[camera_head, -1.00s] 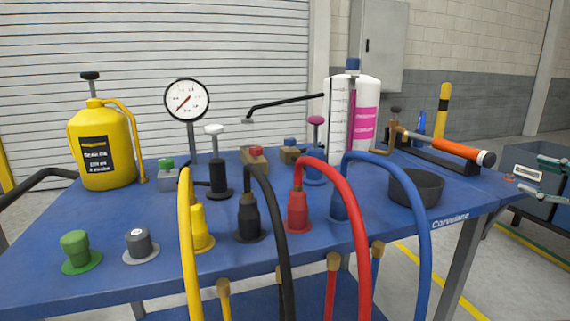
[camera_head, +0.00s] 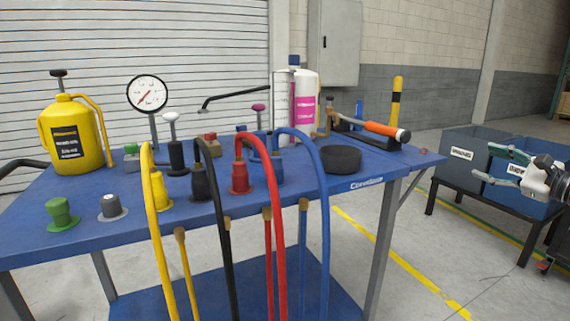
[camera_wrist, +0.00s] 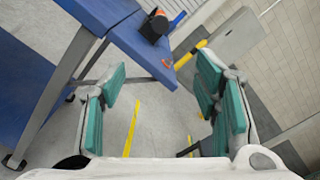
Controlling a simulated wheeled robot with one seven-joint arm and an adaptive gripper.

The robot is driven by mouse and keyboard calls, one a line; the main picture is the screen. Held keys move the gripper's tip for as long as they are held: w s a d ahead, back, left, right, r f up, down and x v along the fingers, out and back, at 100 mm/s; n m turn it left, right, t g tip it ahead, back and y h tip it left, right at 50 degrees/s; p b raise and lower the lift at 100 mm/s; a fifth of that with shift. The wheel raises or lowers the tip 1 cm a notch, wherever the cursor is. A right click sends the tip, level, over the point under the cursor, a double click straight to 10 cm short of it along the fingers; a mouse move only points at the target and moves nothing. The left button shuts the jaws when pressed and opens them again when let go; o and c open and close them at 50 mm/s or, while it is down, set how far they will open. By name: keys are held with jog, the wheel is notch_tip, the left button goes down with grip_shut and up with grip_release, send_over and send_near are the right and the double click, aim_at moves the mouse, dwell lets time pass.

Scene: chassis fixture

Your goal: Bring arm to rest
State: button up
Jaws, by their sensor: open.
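My gripper (camera_head: 507,167) is at the right edge of the head view, to the right of the blue table and in front of the blue bins. Its two green-padded fingers are spread apart with nothing between them. In the wrist view my gripper (camera_wrist: 160,112) is open too, with floor and a yellow line between the fingers. The blue table (camera_head: 340,187) is clear of the gripper, and its edge also shows at upper left in the wrist view (camera_wrist: 100,12).
The table carries a yellow jug (camera_head: 75,135), a gauge (camera_head: 147,93), a white cylinder (camera_head: 305,105), a black bowl (camera_head: 342,159), an orange-handled tool (camera_head: 382,129) and several coloured hoses. Labelled bins (camera_head: 465,150) stand on a low black stand at right. Floor between table and stand is free.

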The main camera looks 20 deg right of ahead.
jog(key=w+a+r+n+g+y, duration=0.1)
jog(key=w+a+n+g+y, duration=0.25)
jog(key=a, duration=0.75)
jog(key=w+a+r+n+g+y, duration=0.1)
jog(key=w+a+n+g+y, duration=0.2)
jog(key=a, duration=0.7)
jog(key=s+a+f+n+g, duration=0.1)
jog(key=s+a+n+g, duration=0.2)
jog(key=a, duration=0.8)
jog(key=s+a+f+n+g, duration=0.1)
jog(key=a+n+g, duration=0.25)
jog(key=a, duration=0.75)
jog(key=s+a+f+n+g+h, duration=0.35)
jog(key=s+a+n, duration=0.35)
jog(key=s+a, duration=0.65)
jog(key=s+d+f+n+g+h, duration=0.1)
jog(key=s+d+f+n+h, duration=0.15)
jog(key=s, duration=0.55)
jog(key=s+d+f+n+h, duration=0.1)
jog(key=s+f+n+h, duration=0.1)
jog(key=s+n, duration=0.35)
notch_tip(320, 180, up, 29)
jog(key=s+m+t+p, duration=0.1)
jog(key=t+p, duration=0.2)
jog(key=p, duration=2.4)
jog(key=shift+s+r+m+t+p, duration=0.2)
jog(key=shift+m+t+p, duration=0.1)
jog(key=shift+t, duration=0.05)
jog(key=shift+d, duration=0.1)
